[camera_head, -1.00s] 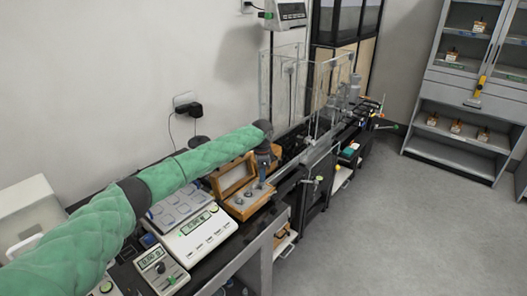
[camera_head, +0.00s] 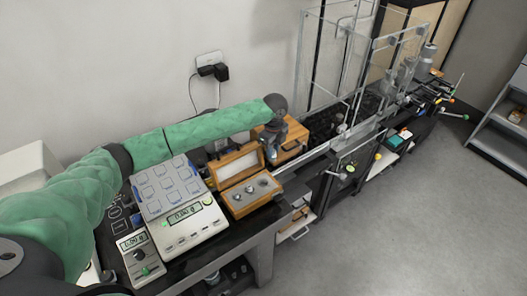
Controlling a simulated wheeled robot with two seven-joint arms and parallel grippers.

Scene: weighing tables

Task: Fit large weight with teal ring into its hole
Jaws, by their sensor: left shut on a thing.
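The open wooden weight case (camera_head: 254,205) sits on the dark table, its lid (camera_head: 237,165) tilted up at the back. Several small metal weights (camera_head: 249,189) stand in its base; their ring colours are too small to tell. My left gripper (camera_head: 272,154) is at the end of the green-sleeved arm, above and just beyond the case's back right corner. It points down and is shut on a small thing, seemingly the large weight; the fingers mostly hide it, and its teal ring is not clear. My right gripper is out of view.
A white balance (camera_head: 190,228) with a tiled pan stands left of the case, with a small meter (camera_head: 138,256) beside it. A second wooden box (camera_head: 293,143) is behind the gripper. A clear glass enclosure (camera_head: 335,75) stands farther right.

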